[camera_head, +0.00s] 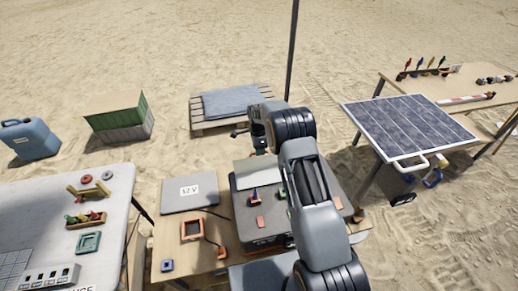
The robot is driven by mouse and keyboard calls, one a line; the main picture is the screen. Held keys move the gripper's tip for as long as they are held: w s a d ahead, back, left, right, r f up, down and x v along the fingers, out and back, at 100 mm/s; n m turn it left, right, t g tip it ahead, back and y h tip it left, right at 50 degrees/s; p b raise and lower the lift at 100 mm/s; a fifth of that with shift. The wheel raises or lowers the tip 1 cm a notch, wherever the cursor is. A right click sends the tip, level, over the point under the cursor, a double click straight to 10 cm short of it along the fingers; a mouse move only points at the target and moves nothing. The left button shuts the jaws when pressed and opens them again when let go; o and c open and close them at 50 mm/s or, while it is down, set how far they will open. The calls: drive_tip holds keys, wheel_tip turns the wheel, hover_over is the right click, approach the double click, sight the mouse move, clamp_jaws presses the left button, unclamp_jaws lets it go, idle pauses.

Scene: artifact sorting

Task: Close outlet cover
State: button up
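A grey battery-like box (246,214) stands on a wooden table, with small red, blue and green parts on its top. The outlet cover cannot be told for certain; a small upright red and blue part (254,195) and a green part (281,191) are on the box top. My arm crosses in front of the box and hides its right side. My gripper (246,133) is above and beyond the box, partly hidden by my wrist, apart from the small parts. Its finger opening is too small to tell.
A grey panel marked 12 V (189,192) and an orange square frame (191,229) are left of the box. A solar panel (409,127) stands right. A white table (35,198) is at left. A pallet (204,125) and thin pole (291,50) stand behind.

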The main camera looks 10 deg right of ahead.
drive_tip(key=shift+f, duration=0.2)
drive_tip(key=shift+c, duration=0.2)
clamp_jaws()
idle(0.4)
